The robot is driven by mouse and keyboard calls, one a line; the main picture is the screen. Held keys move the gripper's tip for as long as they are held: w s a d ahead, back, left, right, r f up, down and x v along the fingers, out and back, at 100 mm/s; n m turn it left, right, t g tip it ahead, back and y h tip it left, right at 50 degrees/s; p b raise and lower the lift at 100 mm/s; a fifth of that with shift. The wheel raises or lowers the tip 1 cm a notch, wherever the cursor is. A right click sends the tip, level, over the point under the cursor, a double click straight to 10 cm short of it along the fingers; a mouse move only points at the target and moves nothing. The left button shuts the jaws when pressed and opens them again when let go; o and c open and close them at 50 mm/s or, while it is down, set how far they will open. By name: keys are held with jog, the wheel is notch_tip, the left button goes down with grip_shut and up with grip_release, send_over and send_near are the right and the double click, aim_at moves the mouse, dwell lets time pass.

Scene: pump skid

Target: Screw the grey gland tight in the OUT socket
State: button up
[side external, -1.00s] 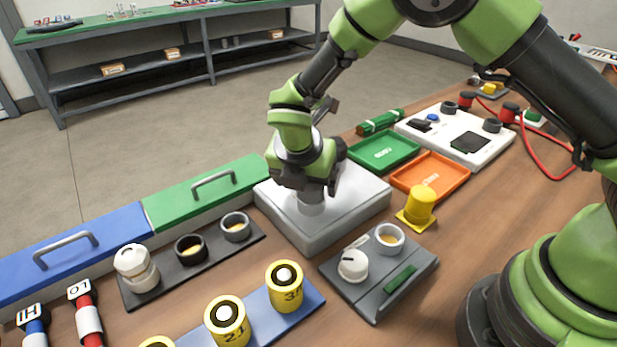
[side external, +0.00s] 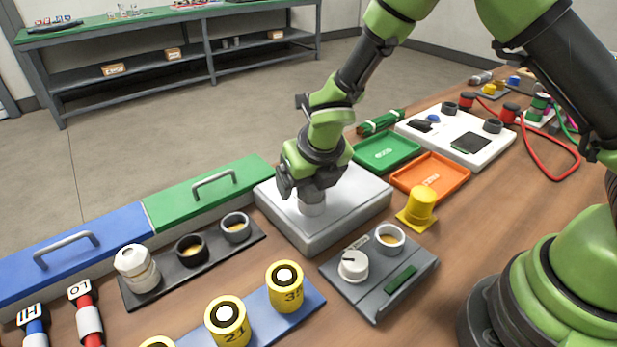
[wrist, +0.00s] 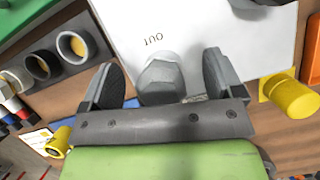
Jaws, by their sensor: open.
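The grey gland (wrist: 162,80) stands upright on the pale block (wrist: 215,28), beside the printed word OUT (wrist: 153,40). It also shows in the side view (side external: 312,204), under my gripper (side external: 308,186). In the wrist view my gripper (wrist: 158,64) is open, with one finger on each side of the gland and a gap showing on both sides. The socket itself is hidden beneath the gland, so I cannot tell how deep the gland sits.
A black rack with round cups (side external: 188,248) lies left of the block. A grey panel with a white knob (side external: 353,264) and a yellow capped part (side external: 420,205) are at its right. Green (side external: 385,152) and orange (side external: 430,178) trays lie behind.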

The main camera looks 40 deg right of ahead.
jog(key=c, duration=1.1)
jog(key=m, duration=0.2)
jog(key=m+h, duration=0.1)
jog(key=m, duration=0.2)
jog(key=shift+g+h, duration=0.3)
jog(key=shift+g, duration=0.1)
jog(key=shift+o, duration=0.6)
jog(key=m+g+h, duration=0.1)
jog(key=m, duration=0.3)
jog(key=shift+a, duration=0.15)
jog(key=o, duration=0.9)
jog(key=shift+o, duration=0.4)
